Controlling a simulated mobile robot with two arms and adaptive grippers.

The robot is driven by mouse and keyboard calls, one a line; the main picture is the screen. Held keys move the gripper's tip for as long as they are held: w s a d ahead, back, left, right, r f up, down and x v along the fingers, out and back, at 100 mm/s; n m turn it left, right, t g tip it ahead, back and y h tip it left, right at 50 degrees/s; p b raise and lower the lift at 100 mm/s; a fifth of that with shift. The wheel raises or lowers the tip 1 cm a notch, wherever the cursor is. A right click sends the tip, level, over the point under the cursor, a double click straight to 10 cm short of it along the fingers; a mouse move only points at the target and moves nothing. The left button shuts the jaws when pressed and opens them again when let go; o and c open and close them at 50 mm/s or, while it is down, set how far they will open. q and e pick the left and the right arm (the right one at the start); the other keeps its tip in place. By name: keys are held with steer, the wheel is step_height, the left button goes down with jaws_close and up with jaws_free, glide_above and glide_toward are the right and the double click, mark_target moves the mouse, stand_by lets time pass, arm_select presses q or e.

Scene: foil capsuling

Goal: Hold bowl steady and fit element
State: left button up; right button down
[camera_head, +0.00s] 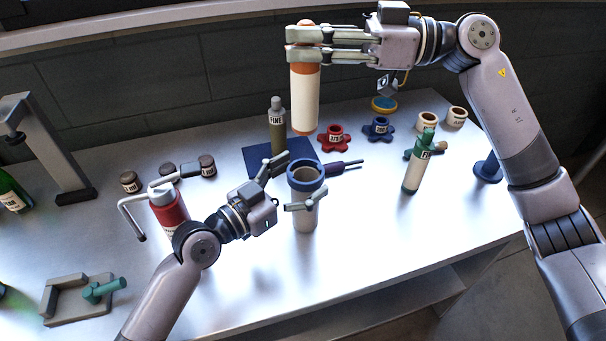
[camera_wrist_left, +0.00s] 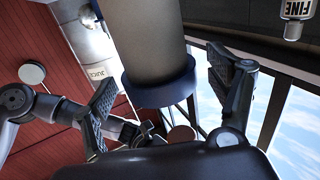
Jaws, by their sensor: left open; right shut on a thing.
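The bowl (camera_head: 307,213) is a tall grey cup with a blue rim, upright on the table. It also shows in the left wrist view (camera_wrist_left: 150,45), upside down, with the blue rim between the fingers. My left gripper (camera_head: 298,184) is open, with one finger on either side of the bowl just below the rim; I cannot tell whether either finger touches it. The element (camera_head: 304,98) is a white cylinder with orange ends. My right gripper (camera_head: 305,45) is shut on its upper end and holds it upright in the air, above and apart from the bowl.
An olive bottle labelled FINE (camera_head: 277,128) stands on a dark blue mat (camera_head: 257,159) behind the bowl. A green-topped bottle (camera_head: 413,175), red knob (camera_head: 333,138) and blue knob (camera_head: 378,128) stand to the right. A red bottle (camera_head: 168,210) is near my left arm. The front right table is clear.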

arm_select(q)
steer(key=shift+w+d, duration=0.3)
steer(key=shift+d, duration=0.05)
steer(key=c, duration=1.5)
stand_by(0.6)
steer(key=o, duration=1.5)
